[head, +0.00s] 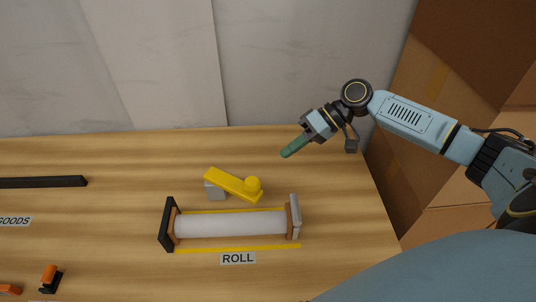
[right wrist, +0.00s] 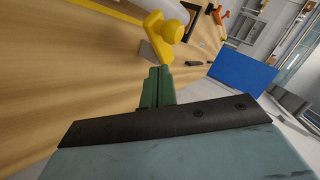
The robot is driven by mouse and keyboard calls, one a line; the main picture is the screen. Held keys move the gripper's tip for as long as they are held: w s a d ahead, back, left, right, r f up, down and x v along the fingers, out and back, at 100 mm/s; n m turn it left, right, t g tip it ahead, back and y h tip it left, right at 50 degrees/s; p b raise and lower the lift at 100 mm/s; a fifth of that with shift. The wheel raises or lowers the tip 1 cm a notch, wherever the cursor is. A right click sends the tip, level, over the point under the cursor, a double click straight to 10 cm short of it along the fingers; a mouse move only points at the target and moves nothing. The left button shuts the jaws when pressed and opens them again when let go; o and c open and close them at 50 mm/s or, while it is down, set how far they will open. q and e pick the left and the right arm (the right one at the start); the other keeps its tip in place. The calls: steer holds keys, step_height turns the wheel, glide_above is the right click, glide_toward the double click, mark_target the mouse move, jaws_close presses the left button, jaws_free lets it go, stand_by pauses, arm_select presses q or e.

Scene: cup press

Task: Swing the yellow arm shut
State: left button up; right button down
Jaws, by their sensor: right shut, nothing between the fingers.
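The yellow arm (head: 232,183) lies behind the white roll (head: 230,224) on the wooden table, slanting from a grey block (head: 214,192) at its left down to a round yellow knob at its right end. It also shows in the right wrist view (right wrist: 155,28), ahead of the fingers. My right gripper (head: 284,154) is shut and empty, with its green fingertips up and to the right of the yellow arm, apart from it. In the right wrist view the green fingers (right wrist: 157,75) are together. My left gripper is not in view.
The roll sits between a dark end plate (head: 167,224) and a grey end plate (head: 295,216), with a ROLL label (head: 238,258) in front. A black bar (head: 42,182) and orange-topped items (head: 49,278) are at the left. A wall stands behind; cardboard boxes (head: 440,120) are at the right.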

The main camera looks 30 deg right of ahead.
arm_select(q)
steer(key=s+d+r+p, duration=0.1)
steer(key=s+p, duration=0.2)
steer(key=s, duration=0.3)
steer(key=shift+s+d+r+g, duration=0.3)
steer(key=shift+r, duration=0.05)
arm_select(e)
steer(key=a+f+n+h, duration=0.2)
steer(key=a+f+h, duration=0.1)
steer(key=a+f, duration=0.2)
steer(key=shift+a+f, duration=0.25)
steer(key=shift+a, duration=0.9)
arm_select(q)
steer(key=shift+p, duration=0.3)
